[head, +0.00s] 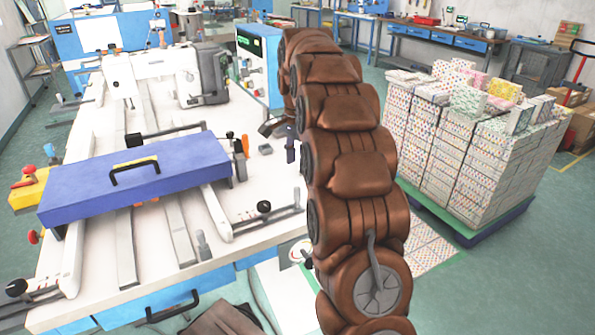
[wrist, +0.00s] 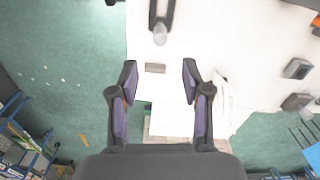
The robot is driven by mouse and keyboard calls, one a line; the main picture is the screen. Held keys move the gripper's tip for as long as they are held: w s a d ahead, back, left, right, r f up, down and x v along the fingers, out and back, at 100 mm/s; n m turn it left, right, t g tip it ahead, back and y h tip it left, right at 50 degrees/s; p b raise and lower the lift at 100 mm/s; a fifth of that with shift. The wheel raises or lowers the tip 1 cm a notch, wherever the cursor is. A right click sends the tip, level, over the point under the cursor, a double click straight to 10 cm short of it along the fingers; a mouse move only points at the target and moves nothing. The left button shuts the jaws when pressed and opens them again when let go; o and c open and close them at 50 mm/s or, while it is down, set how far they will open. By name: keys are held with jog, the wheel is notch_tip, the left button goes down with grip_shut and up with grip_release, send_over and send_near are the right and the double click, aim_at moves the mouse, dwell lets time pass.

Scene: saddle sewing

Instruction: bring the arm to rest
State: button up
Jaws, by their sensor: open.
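My arm (head: 345,150) rises in brown, rounded segments through the middle of the head view. It is raised in front of the machine's right side and bends away at the top. My gripper (wrist: 159,80) shows in the wrist view with its two dark, purple-padded fingers spread apart. Nothing is between the fingers. Beyond and below them lie the edge of a white surface (wrist: 235,50) and the green floor. I cannot make out the gripper clearly in the head view.
The white machine bed (head: 100,255) carries a blue-violet cover (head: 135,180) with a black handle, plus rails and knobs. A tall stack of printed packs (head: 470,140) stands on a blue pallet (head: 480,235) at the right. Green floor is open between the pallet and back benches.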

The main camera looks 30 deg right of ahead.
jog(key=shift+r, duration=0.55)
jog(key=s+a+r+n+p, duration=0.1)
jog(key=s+a+r+n, duration=0.1)
jog(key=s+a+n, duration=0.9)
jog(key=s+a+f+n, duration=0.2)
jog(key=s+a, duration=0.2)
jog(key=s, duration=0.5)
jog(key=s+a+f+n+g+p, duration=0.1)
jog(key=s+a+f+n, duration=0.1)
jog(key=s, duration=0.7)
jog(key=s+a+f+n, duration=0.2)
jog(key=s+a, duration=0.3)
jog(key=s, duration=0.4)
jog(key=shift+a+f+g, duration=0.35)
jog(key=shift+f+g, duration=0.05)
jog(key=shift+f, duration=0.25)
